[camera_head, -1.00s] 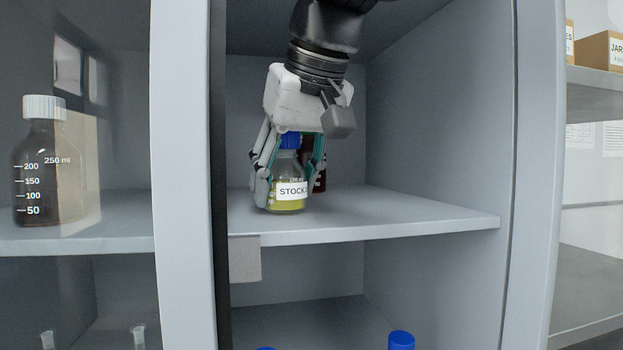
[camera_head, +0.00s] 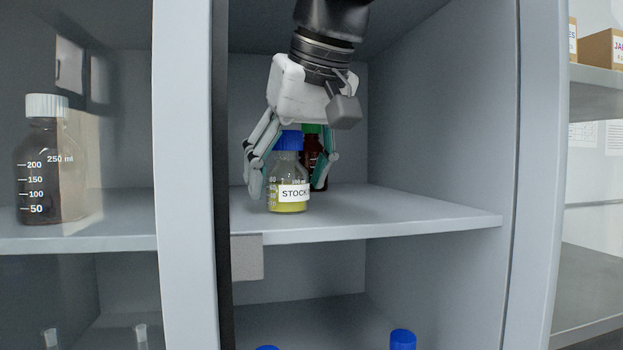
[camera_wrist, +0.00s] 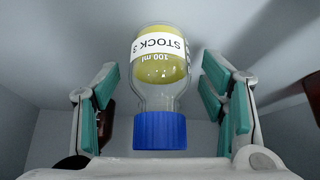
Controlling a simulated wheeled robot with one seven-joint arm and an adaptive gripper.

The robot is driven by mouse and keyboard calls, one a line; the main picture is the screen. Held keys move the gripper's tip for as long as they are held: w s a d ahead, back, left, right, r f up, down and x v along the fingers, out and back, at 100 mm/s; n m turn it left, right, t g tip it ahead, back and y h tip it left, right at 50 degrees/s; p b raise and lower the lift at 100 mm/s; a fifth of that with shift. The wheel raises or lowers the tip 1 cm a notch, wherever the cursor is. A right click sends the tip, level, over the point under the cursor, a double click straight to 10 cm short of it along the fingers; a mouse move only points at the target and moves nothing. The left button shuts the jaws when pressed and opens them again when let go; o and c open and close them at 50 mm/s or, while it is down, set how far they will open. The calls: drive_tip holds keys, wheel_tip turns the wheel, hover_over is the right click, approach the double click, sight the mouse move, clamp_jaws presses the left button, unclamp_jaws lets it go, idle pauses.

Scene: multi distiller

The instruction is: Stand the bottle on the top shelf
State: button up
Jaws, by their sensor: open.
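The bottle (camera_head: 288,190) is clear glass with a blue cap, yellow liquid and a white label reading STOCK. It stands upright on the top shelf (camera_head: 400,215), near the shelf's front left. My gripper (camera_head: 290,182) comes down from above with its fingers spread on either side of the bottle. In the wrist view the bottle (camera_wrist: 160,85) lies between the open finger pads, with a clear gap on both sides. The cap is close below the palm.
A dark brown bottle with a green cap (camera_head: 313,150) stands right behind, partly hidden by my gripper. The cabinet's divider post (camera_head: 185,180) is at left. The shelf's right side is free. Blue caps (camera_head: 402,339) show on the shelf below.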

sight(293, 165)
drive_tip(key=v, duration=0.4)
drive_tip(key=shift+s+d+r, duration=0.15)
drive_tip(key=shift+s+d, duration=0.05)
drive_tip(key=shift+s, duration=0.05)
drive_tip(key=s+d+b, duration=0.2)
drive_tip(key=s+d, duration=0.4)
drive_tip(key=s, duration=0.3)
drive_tip(key=shift+s, duration=0.35)
drive_tip(key=s+d+f+m+h, duration=0.1)
drive_tip(key=d+f, duration=0.4)
drive_tip(key=f, duration=0.5)
drive_tip(key=s+d+f+m+h, duration=0.1)
drive_tip(key=d+f+m, duration=0.2)
drive_tip(key=d+f, duration=0.3)
drive_tip(key=s+d+f+m+h, duration=0.1)
drive_tip(key=d+f, duration=0.5)
drive_tip(key=f, duration=1)
drive_tip(key=shift+d+m, duration=0.2)
drive_tip(key=shift+m, duration=0.4)
